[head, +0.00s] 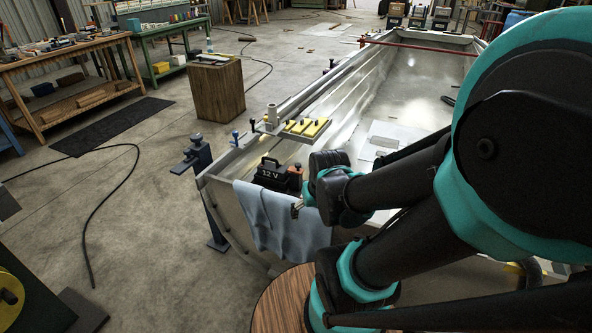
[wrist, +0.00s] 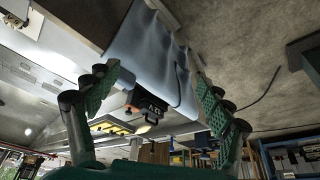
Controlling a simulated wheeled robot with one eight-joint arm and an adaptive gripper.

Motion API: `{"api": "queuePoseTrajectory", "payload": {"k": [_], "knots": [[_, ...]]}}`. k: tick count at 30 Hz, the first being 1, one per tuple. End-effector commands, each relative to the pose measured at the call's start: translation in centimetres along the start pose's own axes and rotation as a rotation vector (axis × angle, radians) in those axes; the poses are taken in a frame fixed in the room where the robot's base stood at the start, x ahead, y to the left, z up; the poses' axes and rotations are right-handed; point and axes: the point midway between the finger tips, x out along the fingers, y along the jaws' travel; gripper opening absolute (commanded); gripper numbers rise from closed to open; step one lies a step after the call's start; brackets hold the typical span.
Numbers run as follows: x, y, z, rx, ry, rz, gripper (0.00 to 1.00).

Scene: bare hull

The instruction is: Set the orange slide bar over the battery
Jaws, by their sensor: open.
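The black battery (head: 270,177), marked "12 V", stands in the near left corner of the hull, with a dark handle on top. Orange (head: 296,170) shows at its right back side; I cannot tell how far this slide bar reaches across the battery. In the wrist view the battery (wrist: 152,104) appears between my fingers but farther off, with an orange patch (wrist: 133,109) at its edge. My gripper (wrist: 155,92) is open and empty, its green-padded fingers wide apart. In the head view, my arm hides most of it, right of the battery.
A blue-grey cloth (head: 283,222) hangs over the hull's near edge, below and in front of the battery. A shelf with yellow blocks (head: 307,127) stands behind the battery. The hull floor (head: 410,95) beyond is mostly clear. A vise-like stand (head: 201,170) is left of the hull.

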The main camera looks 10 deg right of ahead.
Motion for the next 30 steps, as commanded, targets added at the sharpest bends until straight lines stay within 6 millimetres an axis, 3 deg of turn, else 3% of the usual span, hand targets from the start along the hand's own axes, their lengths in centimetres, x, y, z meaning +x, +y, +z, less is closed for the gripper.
{"api": "queuePoseTrajectory", "payload": {"k": [14,19,22,30], "knots": [[0.0,0.0,0.0,0.0,0.0,0.0,0.8],[0.0,0.0,-1.0,-0.003,0.0,-0.001,0.6],[-0.1,0.2,-3.5,-0.009,0.0,-0.005,0.48],[1.4,1.3,-14.1,-0.046,0.003,-0.019,0.47]]}}
